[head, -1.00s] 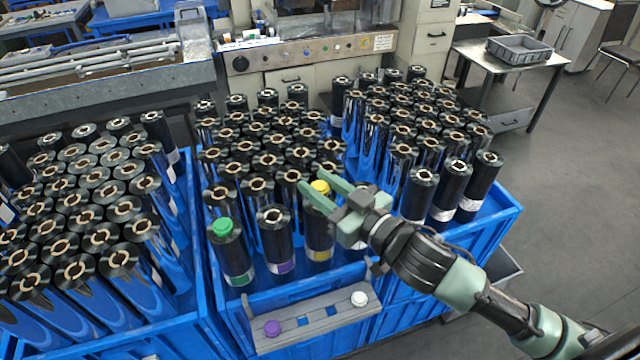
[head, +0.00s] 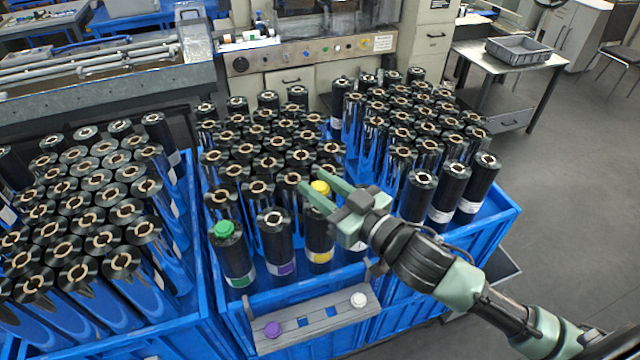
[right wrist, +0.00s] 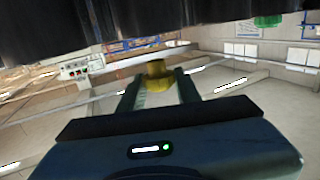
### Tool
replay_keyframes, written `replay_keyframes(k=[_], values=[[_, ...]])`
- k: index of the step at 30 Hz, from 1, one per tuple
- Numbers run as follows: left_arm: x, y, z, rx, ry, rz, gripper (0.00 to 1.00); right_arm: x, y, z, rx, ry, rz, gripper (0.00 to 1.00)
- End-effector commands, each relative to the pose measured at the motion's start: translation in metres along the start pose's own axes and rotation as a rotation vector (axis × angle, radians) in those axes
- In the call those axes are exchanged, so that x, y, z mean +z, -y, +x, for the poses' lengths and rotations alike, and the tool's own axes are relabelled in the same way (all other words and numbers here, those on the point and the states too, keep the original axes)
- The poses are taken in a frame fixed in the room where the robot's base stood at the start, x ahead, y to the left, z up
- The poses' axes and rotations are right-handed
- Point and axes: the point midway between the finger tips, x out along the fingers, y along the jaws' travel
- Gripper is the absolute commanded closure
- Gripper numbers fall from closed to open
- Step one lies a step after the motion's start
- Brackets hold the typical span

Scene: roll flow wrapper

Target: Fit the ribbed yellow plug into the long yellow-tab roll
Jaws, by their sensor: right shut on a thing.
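My right gripper (head: 312,180) is shut on the ribbed yellow plug (head: 320,188), with a finger on each side of it. In the head view the plug overlaps the top of the long yellow-tab roll (head: 319,241), which stands upright in the front row of the middle blue crate. In the right wrist view the yellow plug (right wrist: 157,72) sits between the fingertips, and a gap shows between it and the dark roll surfaces at the picture's top. The roll's top opening is hidden by the plug and fingers. My left gripper is not in view.
A green plug (head: 224,230) sits on the green-tab roll at left. The purple-tab roll (head: 279,250) has an open core. A grey holder (head: 318,316) on the crate front carries a purple plug (head: 272,329) and a white plug (head: 358,299). Many rolls crowd close behind.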

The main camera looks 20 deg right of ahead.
Motion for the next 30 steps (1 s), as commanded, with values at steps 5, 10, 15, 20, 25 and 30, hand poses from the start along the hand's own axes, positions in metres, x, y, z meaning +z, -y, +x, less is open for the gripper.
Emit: replay_keyframes(k=[5,10,15,20,25,30], values=[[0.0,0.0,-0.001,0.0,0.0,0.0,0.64,0.0,0.0,0.0,0.0,0.0,0.001,1.0],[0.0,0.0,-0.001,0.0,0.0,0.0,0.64,0.0,0.0,0.0,0.0,0.0,0.001,1.0],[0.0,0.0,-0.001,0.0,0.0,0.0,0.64,0.0,0.0,0.0,0.0,0.0,0.001,0.58],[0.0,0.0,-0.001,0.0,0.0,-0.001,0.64,0.0,0.0,0.0,0.0,0.0,0.001,0.58],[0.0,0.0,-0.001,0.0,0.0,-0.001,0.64,0.001,0.0,-0.004,0.0,0.002,0.002,0.58],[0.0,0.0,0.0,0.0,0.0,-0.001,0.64,0.002,0.0,-0.017,0.0,0.001,0.002,0.58]])
